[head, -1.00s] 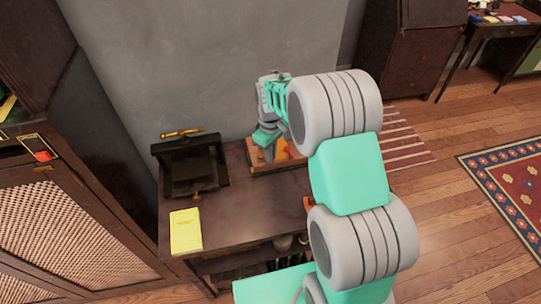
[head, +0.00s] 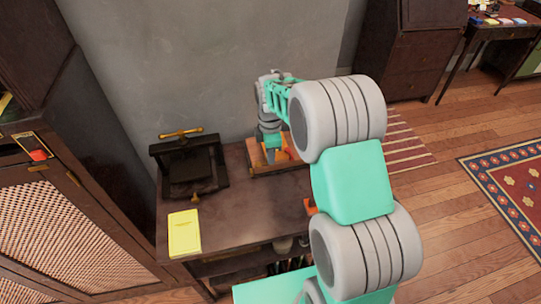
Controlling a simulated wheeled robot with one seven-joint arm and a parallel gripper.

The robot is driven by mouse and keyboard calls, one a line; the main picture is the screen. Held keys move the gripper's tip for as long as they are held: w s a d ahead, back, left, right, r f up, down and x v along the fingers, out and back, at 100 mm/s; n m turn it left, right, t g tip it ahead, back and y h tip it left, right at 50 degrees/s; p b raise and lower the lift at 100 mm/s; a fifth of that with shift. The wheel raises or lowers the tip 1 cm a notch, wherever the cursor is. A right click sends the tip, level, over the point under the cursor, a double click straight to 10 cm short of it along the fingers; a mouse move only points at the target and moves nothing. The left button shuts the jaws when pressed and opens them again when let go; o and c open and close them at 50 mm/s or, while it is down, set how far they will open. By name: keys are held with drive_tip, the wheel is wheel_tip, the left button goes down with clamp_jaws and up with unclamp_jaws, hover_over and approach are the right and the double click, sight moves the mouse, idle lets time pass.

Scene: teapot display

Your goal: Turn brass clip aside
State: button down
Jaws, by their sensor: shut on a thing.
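I cannot pick out the brass clip for certain; the gripper and my arm cover much of the stand. An orange-red part (head: 290,152) shows on the stand just right of the gripper.
A black press (head: 190,165) with a brass handle stands left of the stand. A yellow booklet (head: 184,232) lies at the front left of the table (head: 240,215). The table's middle is clear. The grey wall is close behind.

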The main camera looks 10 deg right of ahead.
drive_tip(key=shift+n, duration=0.5)
drive_tip(key=shift+r, duration=0.1)
drive_tip(key=c, duration=1.6)
unclamp_jaws()
drive_tip(key=shift+o, duration=0.2)
wheel_tip(320, 180, up, 8)
drive_tip(key=shift+f+b, duration=0.15)
drive_tip(key=shift+b, duration=0.25)
